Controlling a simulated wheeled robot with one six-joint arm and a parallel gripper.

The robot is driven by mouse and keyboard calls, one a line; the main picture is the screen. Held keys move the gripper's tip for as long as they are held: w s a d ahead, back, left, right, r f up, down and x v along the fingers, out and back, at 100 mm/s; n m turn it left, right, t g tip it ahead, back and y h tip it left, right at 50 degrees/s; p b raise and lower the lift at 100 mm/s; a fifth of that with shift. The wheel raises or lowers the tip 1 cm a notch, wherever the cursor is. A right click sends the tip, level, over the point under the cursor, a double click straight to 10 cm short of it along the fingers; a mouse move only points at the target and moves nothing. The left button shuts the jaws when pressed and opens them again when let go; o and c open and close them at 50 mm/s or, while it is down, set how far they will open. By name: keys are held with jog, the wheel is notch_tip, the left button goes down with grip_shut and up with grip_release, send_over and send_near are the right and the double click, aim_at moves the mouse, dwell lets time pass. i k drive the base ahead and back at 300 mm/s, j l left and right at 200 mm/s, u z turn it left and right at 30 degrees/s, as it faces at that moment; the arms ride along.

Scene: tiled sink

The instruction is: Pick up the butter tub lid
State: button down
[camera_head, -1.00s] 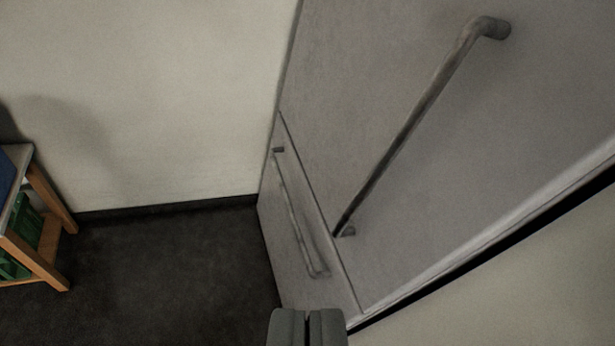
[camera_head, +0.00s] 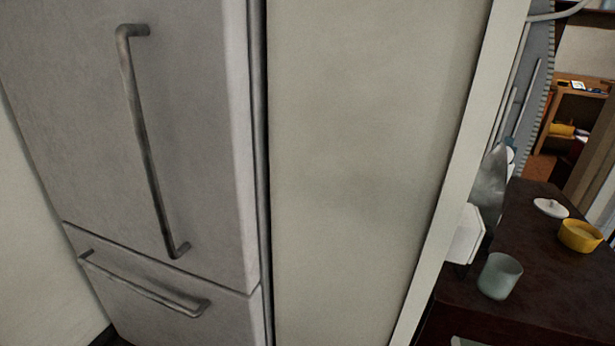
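A small white round lid with a knob (camera_head: 550,207), apparently the butter tub lid, lies on the dark counter (camera_head: 535,262) at the right. A yellow open tub (camera_head: 580,235) stands close to it, to the right and nearer. Both are far off and small in the picture. My gripper does not show in the current view, so its distance from the lid cannot be seen.
A grey fridge (camera_head: 200,120) with bar handles fills the left. A pale wall panel (camera_head: 365,170) stands between it and the counter. A pale green cup (camera_head: 500,275) stands at the counter's near left, before a white angular object (camera_head: 464,235).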

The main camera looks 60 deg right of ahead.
aim_at(552, 208)
jog(key=z, duration=3.2)
